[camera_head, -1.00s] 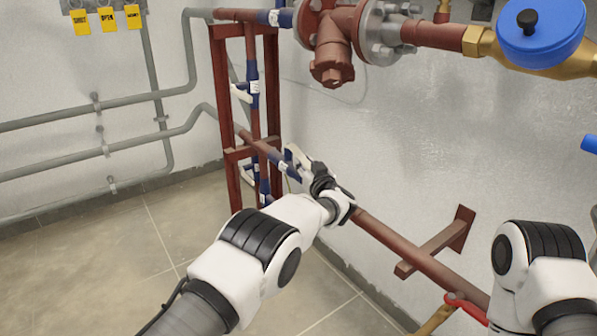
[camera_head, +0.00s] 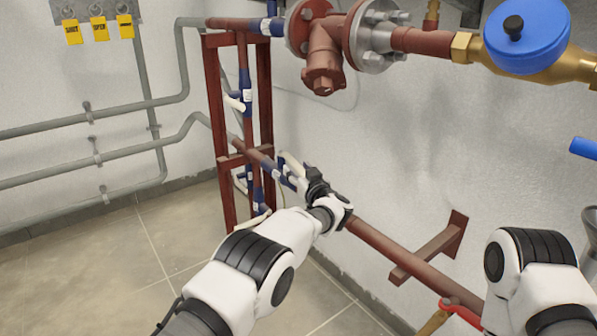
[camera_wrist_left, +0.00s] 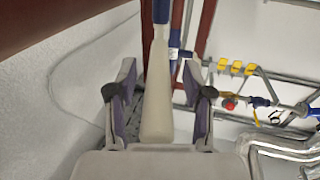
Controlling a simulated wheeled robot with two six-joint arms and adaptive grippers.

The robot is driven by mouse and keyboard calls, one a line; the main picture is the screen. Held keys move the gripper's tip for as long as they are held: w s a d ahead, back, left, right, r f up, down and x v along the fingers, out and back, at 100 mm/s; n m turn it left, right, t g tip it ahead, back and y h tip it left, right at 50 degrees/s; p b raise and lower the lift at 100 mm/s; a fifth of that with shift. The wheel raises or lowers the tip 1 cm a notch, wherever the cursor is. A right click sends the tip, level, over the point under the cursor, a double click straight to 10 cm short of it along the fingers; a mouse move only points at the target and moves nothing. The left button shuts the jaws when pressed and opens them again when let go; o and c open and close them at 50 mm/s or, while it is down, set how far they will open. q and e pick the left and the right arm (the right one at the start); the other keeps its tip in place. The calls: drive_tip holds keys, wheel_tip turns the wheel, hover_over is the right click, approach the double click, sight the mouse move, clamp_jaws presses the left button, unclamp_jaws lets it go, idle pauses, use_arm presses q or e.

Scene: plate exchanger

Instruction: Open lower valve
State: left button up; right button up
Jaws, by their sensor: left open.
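The lower valve (camera_head: 283,174) is a blue fitting on the lower red-brown pipe, with a white lever handle (camera_head: 292,163). My left gripper (camera_head: 309,175) is at this handle, close to the wall side of the pipe. In the left wrist view the white handle (camera_wrist_left: 157,100) runs lengthwise between the two spread fingers of my left gripper (camera_wrist_left: 159,75). A gap shows on each side of the handle, so the gripper is open around it. My right arm shows at the lower right, but its gripper is out of view.
A red-brown frame (camera_head: 218,140) stands left of the valve, with further blue valves on it. The lower pipe (camera_head: 400,248) runs to the right on a wall bracket (camera_head: 428,255). A flanged strainer (camera_head: 323,60) and a blue-capped meter (camera_head: 527,35) sit above. Open floor lies left.

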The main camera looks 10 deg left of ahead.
use_arm(q)
wheel_tip(320, 180, up, 10)
drive_tip(key=shift+r, duration=0.1)
